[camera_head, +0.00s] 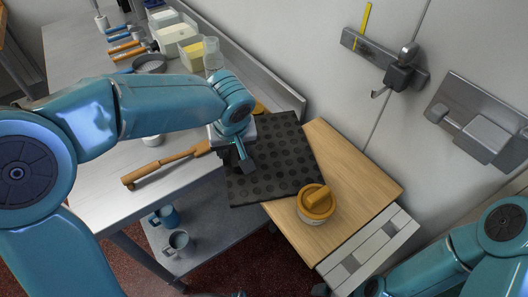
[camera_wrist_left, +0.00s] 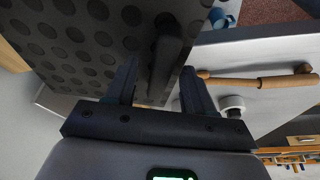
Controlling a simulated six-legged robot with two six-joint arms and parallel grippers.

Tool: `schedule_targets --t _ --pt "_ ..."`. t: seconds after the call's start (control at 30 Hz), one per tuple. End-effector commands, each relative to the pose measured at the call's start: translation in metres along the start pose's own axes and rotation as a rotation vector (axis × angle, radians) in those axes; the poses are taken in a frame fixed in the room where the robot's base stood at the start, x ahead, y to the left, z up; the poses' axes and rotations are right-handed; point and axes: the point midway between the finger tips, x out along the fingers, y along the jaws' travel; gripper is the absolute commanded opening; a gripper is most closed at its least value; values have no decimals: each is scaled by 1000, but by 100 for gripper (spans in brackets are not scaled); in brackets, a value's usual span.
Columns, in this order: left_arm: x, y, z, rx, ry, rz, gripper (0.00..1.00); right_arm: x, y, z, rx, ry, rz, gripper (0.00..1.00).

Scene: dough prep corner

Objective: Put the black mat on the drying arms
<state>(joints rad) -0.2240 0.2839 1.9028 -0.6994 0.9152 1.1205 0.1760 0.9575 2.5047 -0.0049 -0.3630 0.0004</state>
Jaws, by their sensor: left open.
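The black mat (camera_head: 282,158), a dark square sheet with rows of round dimples, lies across the metal bench and the wooden board in the head view. My left gripper (camera_head: 239,163) is at the mat's left edge, pointing down. In the left wrist view the mat (camera_wrist_left: 65,45) fills the upper left. A dark raised bar (camera_wrist_left: 165,48) along its edge stands between the open fingers (camera_wrist_left: 160,68); I cannot tell if they touch it. I cannot surely pick out the drying arms; a wall fixture with a hook (camera_head: 400,75) is at upper right. My right gripper is out of view.
A round container with an orange lid (camera_head: 316,203) stands at the mat's lower right corner on the wooden board (camera_head: 350,175). A rolling pin (camera_head: 160,167) lies left of the gripper. Mugs (camera_head: 178,243) stand on the lower shelf. A metal wall bracket (camera_head: 482,130) is at right.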

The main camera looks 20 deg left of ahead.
Motion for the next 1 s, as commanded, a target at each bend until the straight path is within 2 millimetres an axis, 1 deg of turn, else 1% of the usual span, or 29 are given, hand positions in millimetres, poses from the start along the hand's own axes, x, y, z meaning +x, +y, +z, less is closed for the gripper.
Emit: schedule_targets --t 0.27,0.3,0.37,0.4,0.43,0.77,0.87,0.97,1.0 --pt "0 0 0 0 0 0 53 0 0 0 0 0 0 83" --pt "0 0 0 0 0 0 40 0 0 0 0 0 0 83" --pt "0 0 0 0 0 0 21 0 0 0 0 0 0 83" --pt "0 0 0 0 0 0 8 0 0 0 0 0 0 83" --pt "0 0 0 0 0 0 0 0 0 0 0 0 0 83" --pt "-1 0 -1 -1 2 3 0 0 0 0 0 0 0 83" --pt "-4 0 -2 -1 2 2 0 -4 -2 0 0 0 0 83" --pt "-9 0 -3 -1 2 2 0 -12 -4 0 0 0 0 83" --pt "-11 1 -4 -2 4 4 0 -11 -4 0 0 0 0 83"
